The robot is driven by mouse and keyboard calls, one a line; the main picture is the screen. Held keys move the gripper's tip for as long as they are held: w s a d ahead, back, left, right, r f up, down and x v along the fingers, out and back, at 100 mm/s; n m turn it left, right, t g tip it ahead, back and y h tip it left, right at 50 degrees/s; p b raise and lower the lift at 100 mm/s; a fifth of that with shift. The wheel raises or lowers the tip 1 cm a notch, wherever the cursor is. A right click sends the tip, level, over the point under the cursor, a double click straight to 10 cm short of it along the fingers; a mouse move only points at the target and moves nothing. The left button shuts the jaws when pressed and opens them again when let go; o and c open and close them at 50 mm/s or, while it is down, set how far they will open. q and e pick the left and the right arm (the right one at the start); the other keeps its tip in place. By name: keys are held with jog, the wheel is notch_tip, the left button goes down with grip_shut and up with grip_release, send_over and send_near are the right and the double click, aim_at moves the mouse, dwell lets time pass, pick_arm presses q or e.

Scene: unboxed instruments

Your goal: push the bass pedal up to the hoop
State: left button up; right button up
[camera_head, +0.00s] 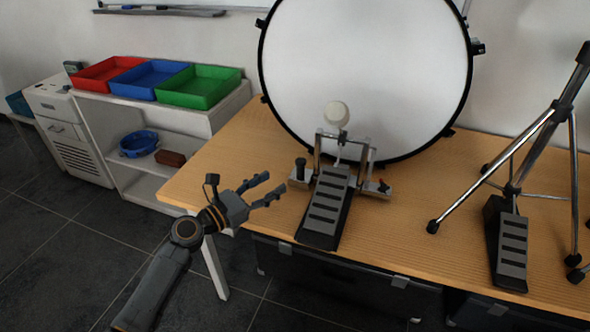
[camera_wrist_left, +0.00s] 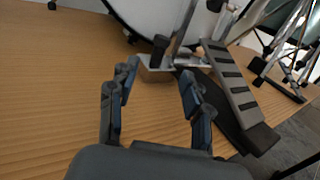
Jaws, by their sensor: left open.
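The bass pedal (camera_head: 326,204) stands on the wooden table in front of the bass drum, its footboard toward the near edge and its round white beater (camera_head: 336,114) raised before the drumhead. The drum's black hoop (camera_head: 405,157) rests at the table behind the pedal frame. Whether pedal and hoop touch cannot be told. My left gripper (camera_head: 275,190) is open and empty, just left of the pedal. In the left wrist view, its open fingers (camera_wrist_left: 157,95) point toward the pedal base, with the footboard (camera_wrist_left: 238,92) to the right. My right gripper is not in view.
A hi-hat stand (camera_head: 515,170) with its own pedal (camera_head: 507,245) stands on the table at right. Red, blue and green trays (camera_head: 200,87) sit on a white shelf at left. The table (camera_head: 225,160) is bare left of the drum. Dark cases lie underneath.

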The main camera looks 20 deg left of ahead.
aim_at(294, 177)
pick_arm(q)
jog(key=x, duration=0.7)
jog(key=shift+w+d+f+b, duration=0.1)
jog(key=shift+w+d+b, duration=0.05)
jog(key=shift+w+b, duration=0.25)
jog(key=shift+w+d, duration=0.25)
jog(key=shift+w, duration=0.1)
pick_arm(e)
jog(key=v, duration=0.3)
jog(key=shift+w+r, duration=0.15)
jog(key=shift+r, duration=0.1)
pick_arm(q)
grip_shut()
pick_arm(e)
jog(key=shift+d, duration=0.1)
